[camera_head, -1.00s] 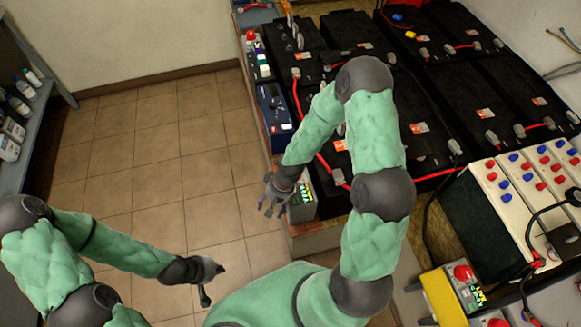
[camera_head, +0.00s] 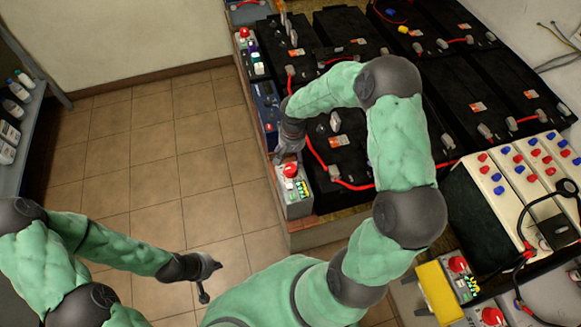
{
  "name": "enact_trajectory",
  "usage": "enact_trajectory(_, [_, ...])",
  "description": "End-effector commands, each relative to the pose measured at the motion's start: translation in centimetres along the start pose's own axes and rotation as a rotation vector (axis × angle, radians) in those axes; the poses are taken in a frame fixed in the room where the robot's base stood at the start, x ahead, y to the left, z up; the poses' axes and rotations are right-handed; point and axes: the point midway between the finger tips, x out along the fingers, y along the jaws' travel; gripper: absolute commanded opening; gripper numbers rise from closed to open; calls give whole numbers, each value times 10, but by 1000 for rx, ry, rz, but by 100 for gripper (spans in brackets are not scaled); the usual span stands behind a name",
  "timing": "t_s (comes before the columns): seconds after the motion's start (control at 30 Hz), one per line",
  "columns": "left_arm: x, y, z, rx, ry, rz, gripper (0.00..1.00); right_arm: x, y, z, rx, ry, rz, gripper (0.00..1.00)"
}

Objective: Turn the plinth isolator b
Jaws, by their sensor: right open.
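A grey box with a red rotary knob (camera_head: 291,170) sits on the near left corner of the battery plinth (camera_head: 310,236). A second box with a red knob (camera_head: 244,33) is farther back along the same edge. I cannot read which one is isolator b. My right gripper (camera_head: 279,156) is open, pointing down just behind and left of the near red knob. It overlaps that box's far end, and I cannot tell if it touches. My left gripper (camera_head: 212,282) hangs empty over the floor with its fingers apart, away from the plinth.
Black batteries (camera_head: 478,98) with red cables fill the plinth. A blue unit (camera_head: 266,108) sits on its left edge, behind my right gripper. A yellow box with a red knob (camera_head: 457,264) and a white terminal panel (camera_head: 503,177) stand at right. The tiled floor (camera_head: 160,160) is clear.

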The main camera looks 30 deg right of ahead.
Motion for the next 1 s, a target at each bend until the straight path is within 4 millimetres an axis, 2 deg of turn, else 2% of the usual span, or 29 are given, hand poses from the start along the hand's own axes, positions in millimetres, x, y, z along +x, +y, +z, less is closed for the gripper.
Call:
enact_trajectory(0.03, [6, -2, 0, 0, 0, 0, 0, 14, 0, 1, 0, -3, 1, 69])
enact_trajectory(0.2, [16, -6, 0, 0, 0, 0, 0, 45, 0, 1, -1, -3, 0, 69])
enact_trajectory(0.4, [23, -8, -1, 0, 0, 0, 0, 70, 0, 0, -1, -1, 0, 69])
enact_trajectory(0.6, [26, -9, -1, 0, 0, 0, 0, 80, 0, 0, -1, 0, -1, 69])
enact_trajectory(0.87, [26, -9, -1, 0, 0, 0, 0, 80, 0, 0, -1, 0, -1, 69])
enact_trajectory(0.97, [26, -9, -1, 0, 0, 0, 0, 80, 0, 0, -1, 0, -1, 47])
enact_trajectory(1.0, [26, -9, -1, 0, 0, 0, 0, 80, 0, 0, -1, 0, -1, 36])
